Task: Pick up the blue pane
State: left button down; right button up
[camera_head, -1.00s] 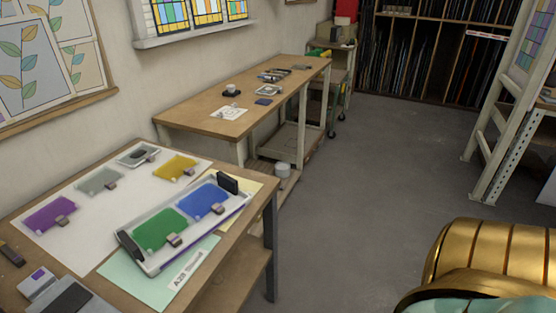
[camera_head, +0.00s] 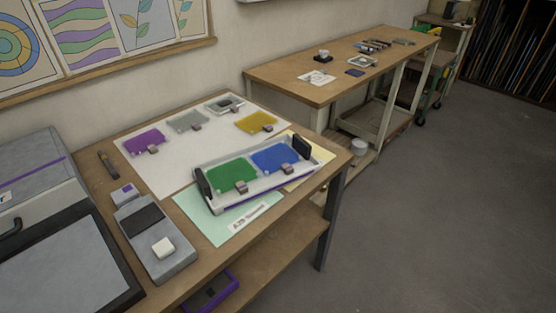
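The blue pane (camera_head: 274,156) lies in the right half of a white tray (camera_head: 259,190) with dark end handles, on the near wooden table. A small clip-like block (camera_head: 287,168) sits at its front edge. A green pane (camera_head: 231,173) lies beside it in the tray's left half, with a similar block at its front edge. Neither of my grippers shows in the view.
Purple (camera_head: 145,142), grey (camera_head: 190,121) and yellow (camera_head: 256,122) panes lie on a white sheet (camera_head: 164,174) behind the tray. A grey device (camera_head: 154,240) and a large grey case (camera_head: 52,262) stand left. A second wooden table (camera_head: 330,88) stands behind. The floor at right is clear.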

aim_at(276, 158)
jog(key=l+u, duration=0.1)
jog(key=u, duration=0.5)
jog(key=l+u, duration=0.4)
jog(key=l, duration=0.35)
jog(key=l+u, duration=0.45)
jog(key=l, duration=0.35)
